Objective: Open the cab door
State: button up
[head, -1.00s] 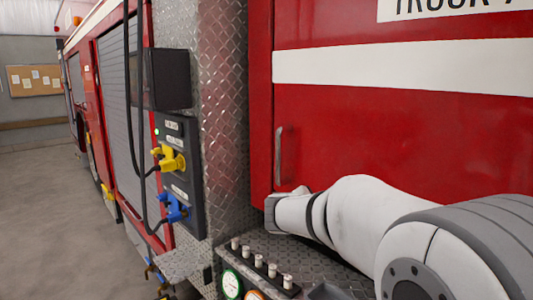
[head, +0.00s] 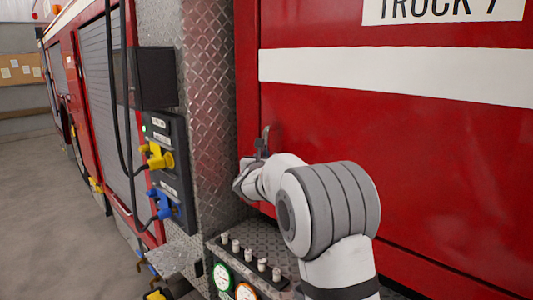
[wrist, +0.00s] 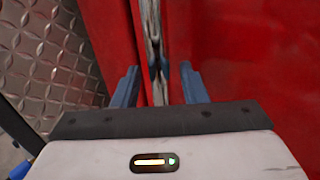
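The cab door (head: 390,150) is a large red panel with a white stripe, and it looks closed in the head view. Its vertical metal handle (head: 266,134) is near the door's left edge, with its lower part hidden by my gripper. My gripper (head: 261,152) is at the handle. In the wrist view, the two blue fingers of my gripper (wrist: 158,86) are open, with gaps between them. The handle (wrist: 151,22) runs down between the fingers; I cannot tell whether either finger touches it.
Diamond-plate trim (head: 210,110) stands left of the door. A control panel (head: 168,170) has a yellow plug (head: 157,156) and a blue plug (head: 160,204), with black cables. A gauge ledge with several knobs (head: 248,256) is below. Open floor (head: 60,220) lies to the left.

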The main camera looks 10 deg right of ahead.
jog(key=shift+w+d, duration=0.25)
jog(key=shift+w, duration=0.35)
grip_shut()
